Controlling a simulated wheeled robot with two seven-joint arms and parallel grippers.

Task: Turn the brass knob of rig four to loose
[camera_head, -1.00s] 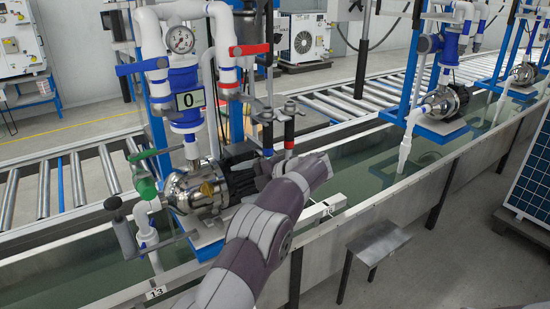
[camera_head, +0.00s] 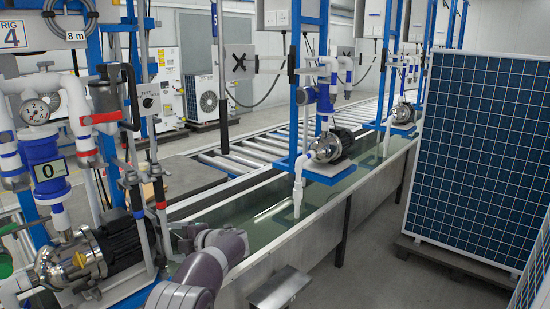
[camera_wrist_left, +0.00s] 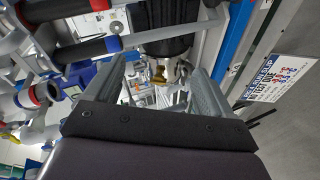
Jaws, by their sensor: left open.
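Rig four carries a "RIG 4" sign (camera_head: 14,35) at the upper left of the head view. Its steel pump (camera_head: 62,262) and black motor (camera_head: 122,240) sit below a blue cylinder reading 0. A small brass-coloured part (camera_wrist_left: 158,73) shows beyond the fingers in the left wrist view, below a dark ribbed body; I cannot tell for sure that it is the knob, nor its setting. My left gripper (camera_head: 180,238) is at the motor's right end, its tips partly hidden in the head view. In the left wrist view its fingers (camera_wrist_left: 157,85) are apart, with nothing visibly held.
Upright pipes with red and blue bands (camera_head: 160,190) stand close left of my gripper. The water trough (camera_head: 265,228) runs along the rigs. A solar panel (camera_head: 485,140) stands at the right. A printed plate (camera_wrist_left: 280,75) is right of the fingers.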

